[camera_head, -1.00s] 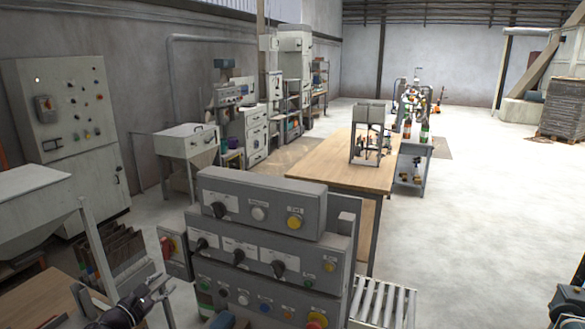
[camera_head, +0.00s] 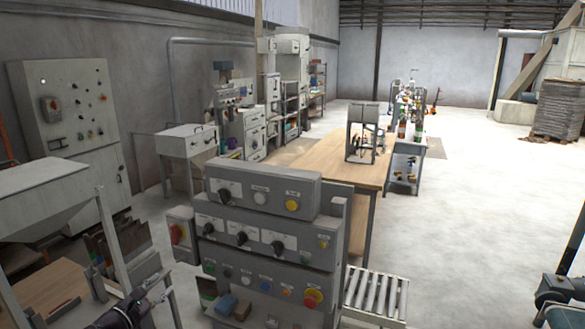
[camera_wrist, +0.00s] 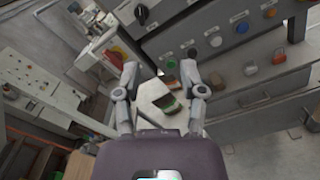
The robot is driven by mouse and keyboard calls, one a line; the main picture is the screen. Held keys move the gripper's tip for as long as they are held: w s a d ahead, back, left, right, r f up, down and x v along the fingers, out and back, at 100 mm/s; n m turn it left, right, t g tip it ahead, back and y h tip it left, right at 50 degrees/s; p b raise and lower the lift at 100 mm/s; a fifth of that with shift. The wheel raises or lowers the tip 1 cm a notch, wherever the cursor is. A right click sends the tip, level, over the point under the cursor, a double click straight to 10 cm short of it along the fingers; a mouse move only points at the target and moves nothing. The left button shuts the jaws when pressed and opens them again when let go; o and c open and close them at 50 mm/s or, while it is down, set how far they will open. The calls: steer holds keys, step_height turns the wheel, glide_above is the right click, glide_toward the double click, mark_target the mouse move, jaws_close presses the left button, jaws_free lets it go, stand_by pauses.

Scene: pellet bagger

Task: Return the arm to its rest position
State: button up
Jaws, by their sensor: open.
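My gripper (camera_head: 150,292) shows at the lower left in the head view, in front of and left of the grey control panel (camera_head: 262,230). In the wrist view my gripper (camera_wrist: 163,80) has its two fingers spread apart with nothing between them touching either one. Beyond the fingertips, a small green and brown block (camera_wrist: 172,104) lies on a pale surface. Most of my arm is out of view in the head view.
A hopper (camera_head: 40,200) stands left, a roller conveyor (camera_head: 376,296) right.

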steer(key=w+d+f+m+g, duration=0.2)
steer(key=d+f+m+g, duration=0.15)
steer(key=d, duration=0.65)
steer(key=w+d+f+m+g+h, duration=0.1)
steer(key=d+f+m+g, duration=0.25)
steer(key=d, duration=0.55)
steer(key=w+d+f+m+g, duration=0.2)
steer(key=d+f+m+g, duration=0.15)
steer(key=d, duration=0.65)
steer(key=s+d+f+m+g+y, duration=0.3)
steer(key=d+m, duration=0.4)
steer(key=d, duration=0.3)
steer(key=s+d+f+m+g+y, duration=0.3)
steer(key=s+d+m, duration=0.5)
steer(key=d, duration=0.3)
step_height(320, 180, down, 2)
steer(key=shift+f+y, duration=0.1)
steer(key=shift+y, duration=0.8)
